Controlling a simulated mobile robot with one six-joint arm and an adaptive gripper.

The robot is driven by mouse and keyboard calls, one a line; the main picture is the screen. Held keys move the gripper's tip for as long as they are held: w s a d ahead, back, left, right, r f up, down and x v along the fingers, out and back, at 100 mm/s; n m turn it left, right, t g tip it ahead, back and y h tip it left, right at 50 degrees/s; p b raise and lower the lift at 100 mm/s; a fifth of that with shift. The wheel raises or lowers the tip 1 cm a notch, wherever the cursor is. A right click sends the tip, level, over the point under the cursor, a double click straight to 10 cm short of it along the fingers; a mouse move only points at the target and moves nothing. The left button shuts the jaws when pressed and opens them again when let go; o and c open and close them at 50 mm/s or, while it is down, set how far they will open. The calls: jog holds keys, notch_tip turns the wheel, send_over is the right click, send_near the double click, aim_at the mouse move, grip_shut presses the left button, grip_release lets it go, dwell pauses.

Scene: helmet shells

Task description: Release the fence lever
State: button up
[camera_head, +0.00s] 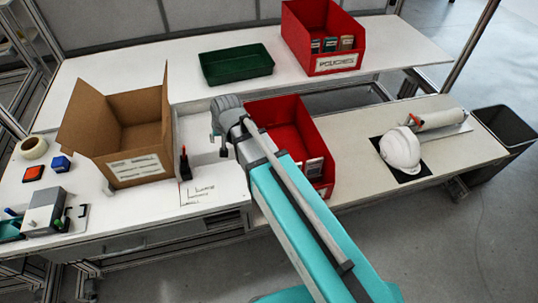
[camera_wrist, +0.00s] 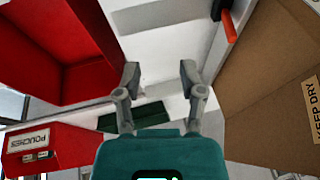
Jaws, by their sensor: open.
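A small upright lever with a red-orange handle and black base (camera_head: 184,165) stands on the white table by the right side of the cardboard box. It looks like the fence lever; whether it is locked I cannot tell. In the wrist view its orange handle (camera_wrist: 229,27) shows at the top, right of my fingers and apart from them. My gripper (camera_wrist: 160,72) is open with nothing between its fingertips, above the white surface. In the head view my gripper is largely hidden by my wrist, to the right of the lever.
The open cardboard box (camera_head: 130,140) stands left of the lever. A red bin (camera_head: 280,120) is close on the right; another red bin (camera_head: 335,35) and a green tray (camera_head: 236,65) are behind. A white helmet (camera_head: 400,148) sits farther right. Marked white table lies before the lever.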

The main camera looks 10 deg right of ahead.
jog(key=s+d+f+g+h+b, duration=0.1)
jog(key=s+d+f, duration=0.1)
jog(key=d, duration=0.5)
jog(key=s+d+f+g+h+b, duration=0.1)
jog(key=s+d+f+b, duration=0.1)
jog(key=d, duration=0.6)
jog(key=shift+s+d+f, duration=0.2)
jog(key=shift+s+d, duration=0.1)
jog(key=shift+s, duration=0.4)
jog(key=c, duration=0.5)
jog(key=shift+w, duration=0.1)
grip_shut()
jog(key=w+a+m+g+y+b, duration=0.2)
jog(key=w+a+m+y+b, duration=0.7)
jog(key=a+m, duration=0.5)
jog(key=shift+w+a+m+g+y, duration=0.35)
jog(key=shift+w+m+y, duration=0.75)
jog(key=shift+w+m, duration=0.65)
